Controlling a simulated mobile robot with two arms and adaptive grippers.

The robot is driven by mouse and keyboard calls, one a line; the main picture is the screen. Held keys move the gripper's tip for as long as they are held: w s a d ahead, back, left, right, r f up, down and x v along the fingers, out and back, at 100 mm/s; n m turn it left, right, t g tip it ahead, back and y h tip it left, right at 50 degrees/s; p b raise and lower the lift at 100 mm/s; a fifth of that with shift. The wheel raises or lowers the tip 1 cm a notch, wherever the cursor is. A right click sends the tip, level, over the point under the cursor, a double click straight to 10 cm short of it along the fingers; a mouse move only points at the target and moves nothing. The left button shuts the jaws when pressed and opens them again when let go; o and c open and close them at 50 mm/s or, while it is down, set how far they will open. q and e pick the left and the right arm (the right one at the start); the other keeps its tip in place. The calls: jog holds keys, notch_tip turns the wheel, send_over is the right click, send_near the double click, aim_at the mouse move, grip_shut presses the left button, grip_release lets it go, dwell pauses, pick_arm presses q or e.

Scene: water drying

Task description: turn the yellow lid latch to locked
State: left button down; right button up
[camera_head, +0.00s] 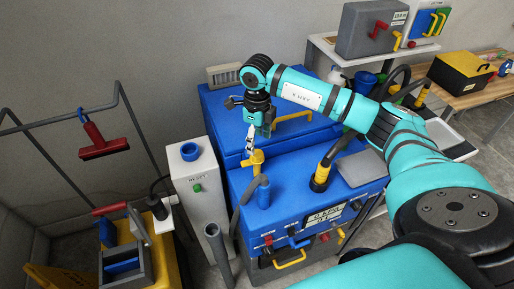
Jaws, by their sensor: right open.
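The yellow lid latch (257,161) shows at the front edge of the blue machine's lid (222,112), just below my right gripper. My right gripper (251,146) comes in from the right and points down over the latch. Its jaws are open, with the fingertips close above the latch. I cannot tell whether they touch it. The upper part of the latch is partly hidden by the fingers. A yellow handle (295,117) stands on the lid to the right of the gripper. My left gripper is not in view.
A white post with a green button (197,187) stands left of the blue machine (285,190). A black-and-yellow hose fitting (321,177) rises from its top. A grey box (369,30) is on the back shelf.

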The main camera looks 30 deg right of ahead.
aim_at(257, 153)
notch_tip(257, 153, down, 6)
jog(key=shift+r+p, duration=0.1)
jog(key=shift+p, duration=0.5)
jog(key=c, duration=1.1)
jog(key=shift+c, duration=0.2)
